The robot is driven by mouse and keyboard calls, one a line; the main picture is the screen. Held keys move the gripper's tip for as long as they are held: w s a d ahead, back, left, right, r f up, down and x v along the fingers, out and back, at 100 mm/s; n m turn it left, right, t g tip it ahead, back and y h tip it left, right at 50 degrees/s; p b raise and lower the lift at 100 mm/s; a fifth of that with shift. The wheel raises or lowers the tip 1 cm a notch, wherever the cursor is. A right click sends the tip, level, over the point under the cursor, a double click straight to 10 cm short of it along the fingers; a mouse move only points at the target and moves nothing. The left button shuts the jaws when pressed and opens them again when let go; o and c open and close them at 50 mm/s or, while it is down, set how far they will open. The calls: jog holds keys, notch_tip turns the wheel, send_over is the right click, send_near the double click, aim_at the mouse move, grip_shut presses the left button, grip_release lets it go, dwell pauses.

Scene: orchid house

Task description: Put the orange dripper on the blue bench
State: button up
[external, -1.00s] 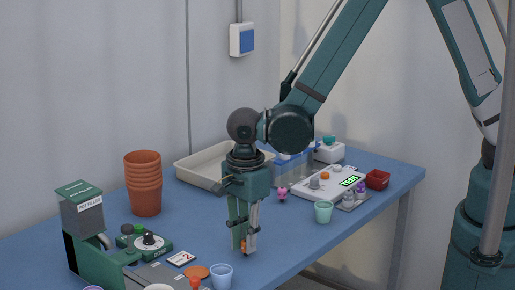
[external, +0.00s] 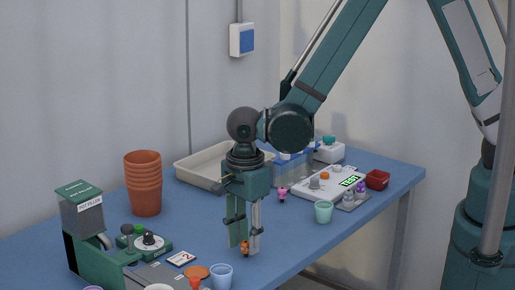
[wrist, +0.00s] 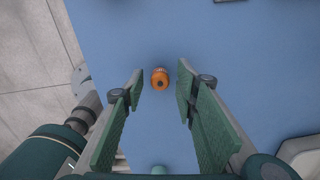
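The orange dripper (external: 245,248) is small and rests on the blue bench (external: 285,237), near its front edge. It also shows in the wrist view (wrist: 160,79), with bare blue surface around it. My gripper (external: 245,247) is open above the bench, pointing down at the dripper. In the wrist view my gripper's two green-padded fingers (wrist: 160,73) are apart on either side of the dripper, with a visible gap on each side. The wrist view shows nothing held between the pads.
Stacked terracotta pots (external: 143,185) and a pale tray (external: 196,172) are behind. A mint cup (external: 323,212) and tester panel (external: 318,187) are right.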

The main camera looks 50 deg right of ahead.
aim_at(246, 242)
notch_tip(246, 242, up, 12)
jog(key=p, duration=0.1)
dwell(0.6)
jog(key=shift+f, duration=0.1)
dwell(0.5)
jog(key=d+r+n+t+y, duration=0.1)
jog(key=d+r+n+t, duration=0.1)
jog(key=d+r+n, duration=0.65)
jog(key=d+r+n+t, duration=0.1)
jog(key=d+r, duration=0.5)
jog(key=d, duration=0.7)
jog(key=s+d+r+n+t, duration=0.2)
jog(key=s+d+n, duration=0.3)
jog(key=d, duration=0.4)
jog(key=s+d+r+n+t+h, duration=0.1)
jog(key=s+d+r+n+t, duration=0.1)
jog(key=s+d+n, duration=0.3)
jog(key=s+d, duration=0.1)
jog(key=d, duration=0.3)
jog(key=shift+d+r, duration=0.25)
jog(key=shift+r, duration=0.05)
